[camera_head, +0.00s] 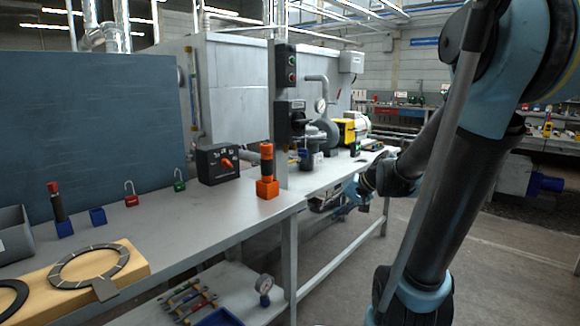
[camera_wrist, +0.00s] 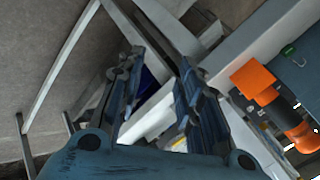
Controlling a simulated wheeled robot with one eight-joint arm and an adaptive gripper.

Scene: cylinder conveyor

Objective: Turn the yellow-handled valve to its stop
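I cannot make out a yellow-handled valve for certain in either view. A yellow part (camera_head: 347,131) shows beside the pump and motor group at the bench's far end, but I cannot tell whether it is a handle. My gripper (camera_wrist: 158,65) is open, with its two fingers apart and nothing visibly held between them. In the head view, my arm reaches down on the right, and its end is near the bench's front edge, low beside it. The gripper is small and partly blended with the background there.
An orange block with a black cylinder (camera_head: 267,188) stands near the bench (camera_head: 215,217) edge; it also shows in the wrist view (camera_wrist: 254,80).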

